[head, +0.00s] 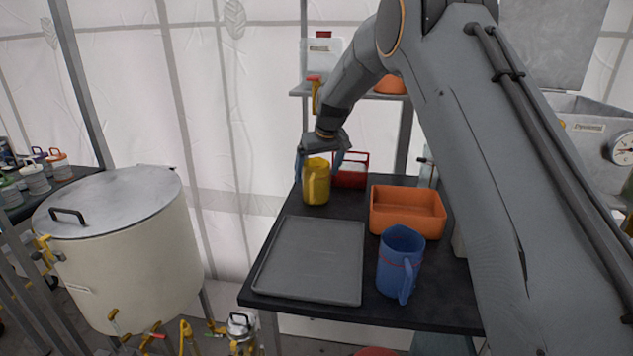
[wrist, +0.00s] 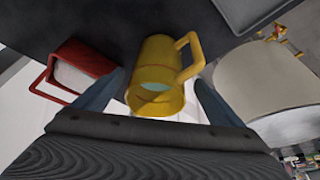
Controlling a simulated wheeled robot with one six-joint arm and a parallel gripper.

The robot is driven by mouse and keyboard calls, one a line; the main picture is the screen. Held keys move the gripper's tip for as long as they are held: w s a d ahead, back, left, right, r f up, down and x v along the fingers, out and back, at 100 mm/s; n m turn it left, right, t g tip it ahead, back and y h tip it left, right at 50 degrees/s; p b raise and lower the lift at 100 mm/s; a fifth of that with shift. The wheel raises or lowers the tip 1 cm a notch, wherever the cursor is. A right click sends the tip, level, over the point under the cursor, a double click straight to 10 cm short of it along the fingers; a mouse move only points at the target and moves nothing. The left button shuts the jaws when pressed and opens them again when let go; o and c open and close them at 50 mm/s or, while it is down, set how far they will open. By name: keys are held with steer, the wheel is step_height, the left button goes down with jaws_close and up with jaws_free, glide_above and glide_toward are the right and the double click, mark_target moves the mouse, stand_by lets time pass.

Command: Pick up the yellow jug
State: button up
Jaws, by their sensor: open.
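The yellow jug (head: 316,182) stands upright at the back left of the dark table. I cannot tell whether either finger touches the jug.
A red-framed holder (head: 350,171) stands close behind the jug on the right. An orange tray (head: 407,230), a blue jug (head: 400,262) and a flat grey tray (head: 312,262) share the table (head: 262,270). A large lidded vat (head: 125,250) stands to the left.

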steer(key=shift+p+x, duration=0.85)
steer(key=shift+x, duration=1.4)
steer(key=shift+w+d, duration=0.1)
steer(key=shift+w, duration=0.05)
steer(key=c, duration=1.5)
steer(key=shift+r, duration=0.1)
steer(key=shift+c, duration=0.8)
